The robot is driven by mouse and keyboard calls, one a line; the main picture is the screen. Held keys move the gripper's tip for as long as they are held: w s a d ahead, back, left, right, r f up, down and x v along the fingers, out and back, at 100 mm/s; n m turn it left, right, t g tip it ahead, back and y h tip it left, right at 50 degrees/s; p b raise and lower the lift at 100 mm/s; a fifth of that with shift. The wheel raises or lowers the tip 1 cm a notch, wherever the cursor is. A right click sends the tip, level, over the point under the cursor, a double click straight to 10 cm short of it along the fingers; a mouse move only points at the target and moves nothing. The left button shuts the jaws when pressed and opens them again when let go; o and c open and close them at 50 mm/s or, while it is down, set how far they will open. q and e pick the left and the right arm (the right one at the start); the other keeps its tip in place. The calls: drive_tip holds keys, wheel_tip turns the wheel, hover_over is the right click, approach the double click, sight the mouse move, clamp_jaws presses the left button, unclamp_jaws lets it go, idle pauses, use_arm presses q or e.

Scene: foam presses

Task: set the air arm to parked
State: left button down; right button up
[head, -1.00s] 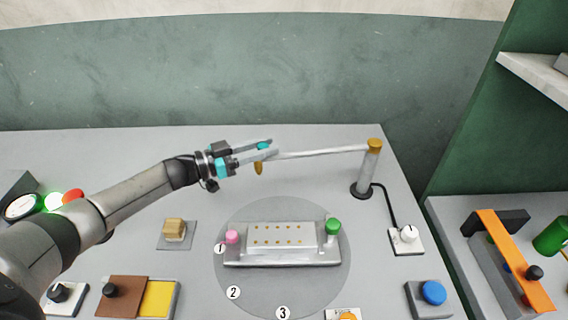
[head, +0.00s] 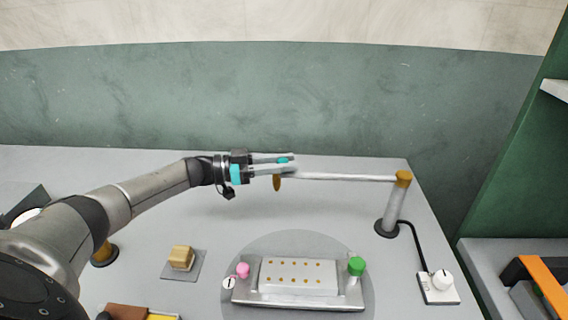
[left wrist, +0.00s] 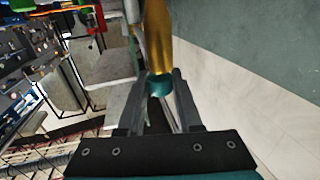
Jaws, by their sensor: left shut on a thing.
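The air arm is a thin grey rod (head: 350,177) on an upright post (head: 395,208) with a brass cap at the table's back right. The rod runs nearly level to the left from the post. A brass nozzle (head: 277,183) hangs at its free end, and the nozzle also shows large in the left wrist view (left wrist: 158,35). My left gripper (head: 286,164) is shut on the teal part of the nozzle end, which sits between the fingers in the left wrist view (left wrist: 159,85). The fingers partly hide the rod's end. My right gripper is not in view.
In front of the rod, a metal fixture (head: 300,299) with pink and green knobs sits on a round plate (head: 262,247). A tan block (head: 181,257) lies on a pad to the left. A white knob box (head: 438,286) stands at right, cabled to the post. The back strip of table is clear.

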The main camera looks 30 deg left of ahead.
use_arm(q)
drive_tip(key=shift+w+a+r, duration=0.15)
drive_tip(key=shift+a, duration=0.1)
drive_tip(key=c, duration=0.8)
unclamp_jaws()
drive_tip(key=shift+w, duration=0.15)
drive_tip(key=shift+o, duration=1.1)
drive_tip(key=shift+d, duration=0.1)
drive_tip(key=b+v, duration=0.1)
drive_tip(key=v, duration=1.4)
drive_tip(key=shift+s, duration=0.25)
